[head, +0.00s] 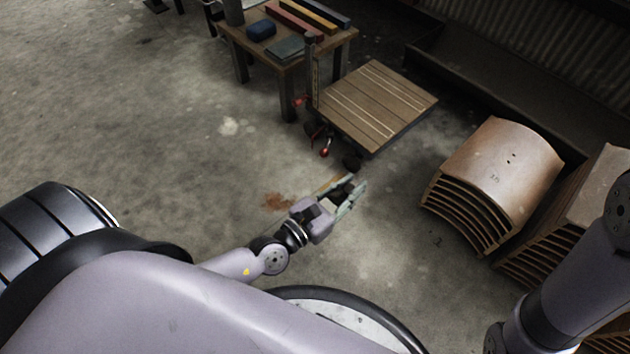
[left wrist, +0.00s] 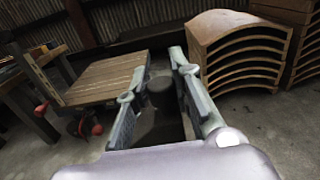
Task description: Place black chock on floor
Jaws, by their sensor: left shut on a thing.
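My left gripper (head: 350,186) reaches out over the concrete floor in the middle of the head view, near the front of a wooden-decked trolley. Its two greenish-grey fingers also show in the left wrist view (left wrist: 157,78), with a gap between them. The black chock (left wrist: 160,120) is a dark shape between these fingers, and the gripper is shut on it. Its outline is hard to make out, and in the head view the fingers mostly hide it. I cannot tell whether it touches the floor. My right gripper is out of view; only part of its arm shows at the right.
The trolley (head: 376,104) stands just beyond the gripper, with a dark wheel and red parts (head: 324,152) at its near corner. A wooden table (head: 290,55) with coloured bars is behind it. Floor (head: 170,130) at the left is clear.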

